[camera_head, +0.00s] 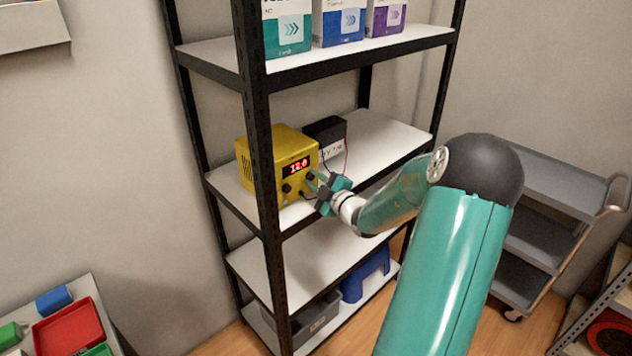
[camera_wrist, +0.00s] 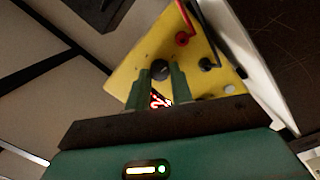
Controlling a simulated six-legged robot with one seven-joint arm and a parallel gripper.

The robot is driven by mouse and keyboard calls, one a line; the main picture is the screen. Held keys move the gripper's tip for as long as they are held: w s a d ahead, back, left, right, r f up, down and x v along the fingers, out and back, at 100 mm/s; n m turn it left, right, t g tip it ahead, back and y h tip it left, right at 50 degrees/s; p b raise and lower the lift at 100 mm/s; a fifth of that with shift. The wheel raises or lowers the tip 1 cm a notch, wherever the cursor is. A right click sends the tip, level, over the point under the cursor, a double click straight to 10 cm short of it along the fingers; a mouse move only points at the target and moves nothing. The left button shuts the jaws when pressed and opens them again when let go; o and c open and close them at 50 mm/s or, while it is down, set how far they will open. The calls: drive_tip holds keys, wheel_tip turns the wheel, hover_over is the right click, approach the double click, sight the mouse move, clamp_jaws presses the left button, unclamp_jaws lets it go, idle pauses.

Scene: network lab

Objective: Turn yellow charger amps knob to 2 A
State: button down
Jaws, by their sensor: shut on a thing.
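The yellow charger (camera_head: 262,160) stands on the middle shelf, its red display (camera_head: 299,166) reading about 12.0 in the head view. One dark knob (camera_head: 287,188) shows below the display, clear of my gripper. My gripper (camera_head: 314,181) is at the front's right side, over another knob. In the wrist view my gripper (camera_wrist: 161,76) has its two green fingers shut on a round black knob (camera_wrist: 160,69) on the yellow front. The display shows partly between the fingers. No knob label or scale can be read, so I cannot tell the setting.
A dark battery-like box (camera_head: 326,132) stands beside the charger. Red (camera_wrist: 183,38) and black (camera_wrist: 206,65) leads plug into the charger front near my fingers. A black shelf post (camera_head: 262,150) stands in front of the charger's left part. The shelf's right part (camera_head: 385,135) is clear.

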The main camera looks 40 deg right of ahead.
drive_tip(key=shift+m, duration=0.3)
drive_tip(key=c, duration=1.2)
unclamp_jaws()
drive_tip(key=shift+c, duration=0.2)
drive_tip(key=s+a, duration=0.1)
drive_tip(key=s, duration=1.2)
drive_tip(key=shift+s, duration=0.4)
drive_tip(key=shift+a, duration=0.1)
